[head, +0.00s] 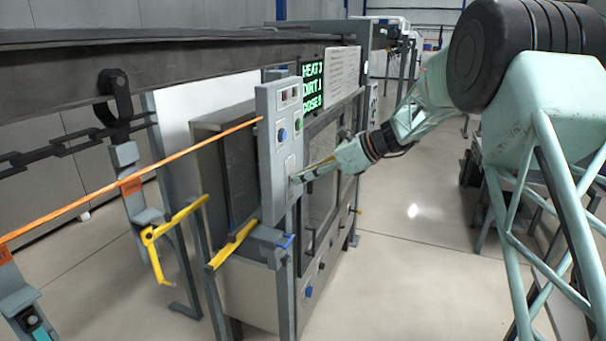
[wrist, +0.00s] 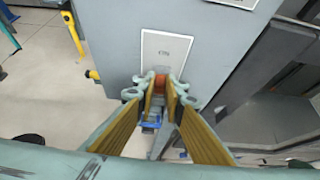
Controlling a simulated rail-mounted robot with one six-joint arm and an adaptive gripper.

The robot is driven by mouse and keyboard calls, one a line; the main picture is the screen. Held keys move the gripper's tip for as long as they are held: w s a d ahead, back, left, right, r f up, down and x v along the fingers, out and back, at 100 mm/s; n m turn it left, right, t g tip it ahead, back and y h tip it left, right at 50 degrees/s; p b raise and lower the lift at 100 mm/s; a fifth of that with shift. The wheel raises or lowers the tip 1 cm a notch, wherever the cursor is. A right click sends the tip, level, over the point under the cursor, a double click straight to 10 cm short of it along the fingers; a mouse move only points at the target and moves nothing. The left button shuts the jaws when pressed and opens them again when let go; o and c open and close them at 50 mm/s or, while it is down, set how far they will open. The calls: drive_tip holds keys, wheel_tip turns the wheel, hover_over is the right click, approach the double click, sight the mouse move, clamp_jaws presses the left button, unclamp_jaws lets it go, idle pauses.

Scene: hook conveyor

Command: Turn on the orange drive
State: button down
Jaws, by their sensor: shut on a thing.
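The grey control panel (head: 268,150) stands upright at the middle of the head view. My gripper (head: 296,179) reaches its face from the right, low on the panel. In the wrist view an orange knob (wrist: 160,81) sits at the lower edge of a pale label plate (wrist: 166,52) on the panel. My gripper (wrist: 161,90) has its two fingertips on either side of this knob and is shut on it. The knob is partly covered by the fingers, and its turned position cannot be read. In the head view the fingers hide it.
A blue button (head: 282,135) and a green button (head: 299,124) sit higher on the panel. A screen with green text (head: 313,85) is behind it. The floor at right is mostly clear.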

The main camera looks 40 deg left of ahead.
drive_tip(key=shift+s+a+r+t+h+p, duration=0.15)
drive_tip(key=shift+r+t+h, duration=0.1)
drive_tip(key=shift+h, duration=0.45)
drive_tip(key=shift+w+a+r+t+h+p, duration=0.1)
drive_tip(key=shift+a+r+t+h+p, duration=0.1)
drive_tip(key=shift+h, duration=0.8)
drive_tip(key=c, duration=2.7)
unclamp_jaws()
drive_tip(key=shift+r, duration=0.15)
drive_tip(key=shift+v, duration=6)
drive_tip(key=shift+s+d, duration=0.1)
